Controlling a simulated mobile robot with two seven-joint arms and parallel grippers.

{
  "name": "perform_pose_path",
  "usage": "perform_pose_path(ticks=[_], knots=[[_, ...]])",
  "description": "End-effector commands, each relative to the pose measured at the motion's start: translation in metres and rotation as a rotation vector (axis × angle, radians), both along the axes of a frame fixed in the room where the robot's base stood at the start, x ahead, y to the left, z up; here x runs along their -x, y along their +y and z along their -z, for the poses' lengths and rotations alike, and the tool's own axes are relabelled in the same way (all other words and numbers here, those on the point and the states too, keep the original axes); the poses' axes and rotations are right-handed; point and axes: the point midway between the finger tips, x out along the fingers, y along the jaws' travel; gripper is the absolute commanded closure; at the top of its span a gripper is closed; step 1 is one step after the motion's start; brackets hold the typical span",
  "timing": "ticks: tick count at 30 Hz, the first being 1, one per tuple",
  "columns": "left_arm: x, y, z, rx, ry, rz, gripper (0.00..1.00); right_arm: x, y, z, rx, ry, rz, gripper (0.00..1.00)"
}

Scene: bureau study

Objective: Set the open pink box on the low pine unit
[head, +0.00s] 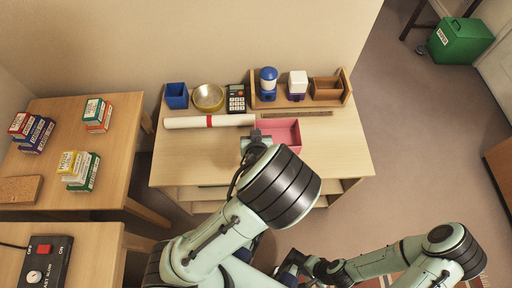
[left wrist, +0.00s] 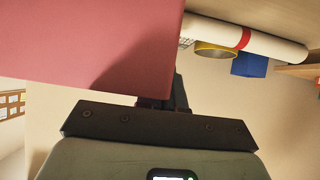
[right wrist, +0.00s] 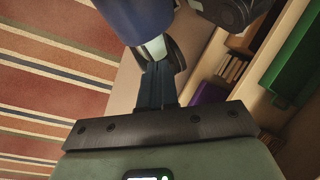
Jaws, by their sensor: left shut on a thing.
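The open pink box (head: 288,130) is over the top of the low pine unit (head: 335,155), near its middle, open side up. I cannot tell whether its bottom touches the top. My left gripper (head: 254,139) is shut on the box's near left part; my arm hides much of that side. In the left wrist view the pink box (left wrist: 90,45) fills the upper left, against the fingers (left wrist: 177,92). My right gripper (head: 288,264) is low in front of the unit, away from the box. Its fingers (right wrist: 156,82) look closed together in the right wrist view.
Behind the box are a paper roll (head: 208,121), ruler (head: 297,114), brass bowl (head: 208,97), blue cup (head: 176,96), calculator (head: 236,98) and wooden rack (head: 345,88). The unit's right front top is clear.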

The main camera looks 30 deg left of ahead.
Motion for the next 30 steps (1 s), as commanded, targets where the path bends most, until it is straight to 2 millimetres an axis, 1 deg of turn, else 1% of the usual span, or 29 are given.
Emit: perform_pose_path(ticks=[1,3,6,11,14,18,20,26,30], knots=[[0.000,0.001,0.016,-0.004,0.002,-0.001,1.00,-0.001,0.000,0.007,0.001,-0.005,0.001,1.00],[0.000,0.001,0.028,-0.002,0.001,-0.001,1.00,-0.003,0.000,0.010,0.002,-0.013,0.002,1.00],[0.000,0.000,0.039,-0.002,-0.001,0.000,1.00,-0.005,0.000,0.012,0.003,-0.020,0.004,1.00],[-0.001,0.000,0.047,-0.001,-0.002,0.001,1.00,-0.006,0.000,0.013,0.004,-0.025,0.005,1.00],[0.000,0.000,0.060,-0.001,-0.001,0.000,1.00,-0.008,0.000,0.017,0.004,-0.031,0.006,1.00],[0.000,0.000,0.082,-0.003,0.002,0.001,1.00,-0.010,0.000,0.023,0.006,-0.041,0.009,1.00],[0.000,0.000,0.086,-0.001,-0.002,0.001,1.00,-0.011,0.000,0.024,0.007,-0.043,0.008,1.00],[-0.001,0.000,0.085,0.001,-0.003,0.001,1.00,-0.011,0.000,0.022,0.006,-0.043,0.009,1.00],[-0.001,0.000,0.088,0.001,-0.003,0.001,1.00,-0.011,0.000,0.024,0.006,-0.044,0.009,1.00]])
